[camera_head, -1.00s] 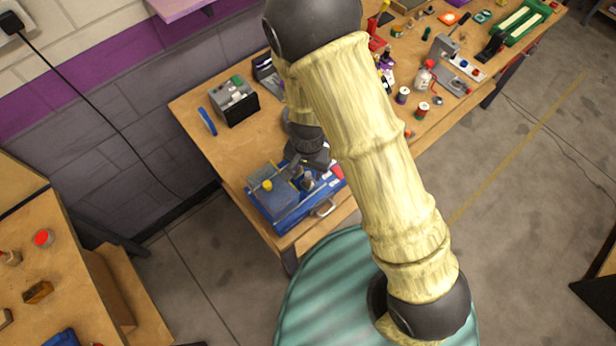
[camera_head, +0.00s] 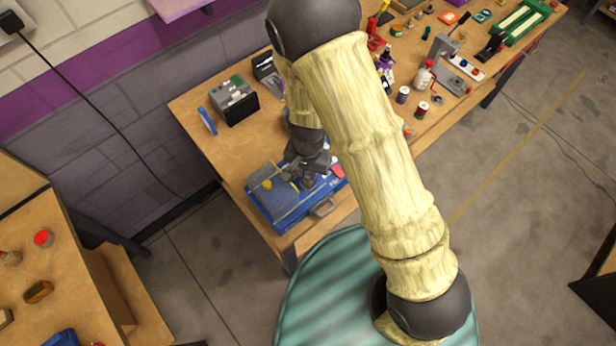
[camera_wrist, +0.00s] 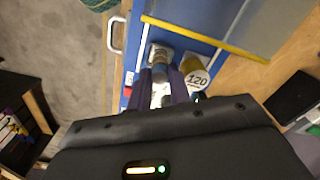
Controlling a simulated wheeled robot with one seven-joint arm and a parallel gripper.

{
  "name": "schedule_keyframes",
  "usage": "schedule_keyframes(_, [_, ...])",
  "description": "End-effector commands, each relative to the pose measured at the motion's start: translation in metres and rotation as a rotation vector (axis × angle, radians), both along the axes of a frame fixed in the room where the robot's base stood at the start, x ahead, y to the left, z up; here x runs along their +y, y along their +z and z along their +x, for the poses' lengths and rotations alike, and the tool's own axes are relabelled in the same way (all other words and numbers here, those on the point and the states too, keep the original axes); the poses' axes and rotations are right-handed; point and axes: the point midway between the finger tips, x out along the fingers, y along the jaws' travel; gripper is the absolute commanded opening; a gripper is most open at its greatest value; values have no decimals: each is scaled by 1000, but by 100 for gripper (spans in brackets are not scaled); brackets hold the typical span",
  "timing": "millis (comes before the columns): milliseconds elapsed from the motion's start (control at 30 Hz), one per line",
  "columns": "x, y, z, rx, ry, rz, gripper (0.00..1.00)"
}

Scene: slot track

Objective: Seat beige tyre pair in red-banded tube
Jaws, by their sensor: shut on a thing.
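My gripper (camera_head: 303,178) is low over a blue tray-like case (camera_head: 262,209) near the table's front corner. In the wrist view its dark fingers (camera_wrist: 170,88) are shut on a small tan piece (camera_wrist: 160,73), which looks like the beige tyre pair. The piece is at a short upright grey tube (camera_wrist: 161,54) on the blue case; I cannot tell whether it is in, on or beside that tube. No red band can be made out on it. A yellow-topped cylinder marked 120 (camera_wrist: 195,74) stands close by on the right.
A yellow rod (camera_wrist: 205,38) crosses the case. A red patch (camera_head: 338,171) lies at its right. Bottles and spools crowd the table farther right.

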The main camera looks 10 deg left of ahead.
Motion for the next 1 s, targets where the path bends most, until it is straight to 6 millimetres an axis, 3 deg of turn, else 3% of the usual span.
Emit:
schedule_keyframes(333, [1, 11, 0, -3, 4, 0, 0])
schedule_keyframes(733, [1, 82, 0, -4, 3, 3, 0])
schedule_keyframes(1000, [0, 100, 0, 0, 1, 0, 0])
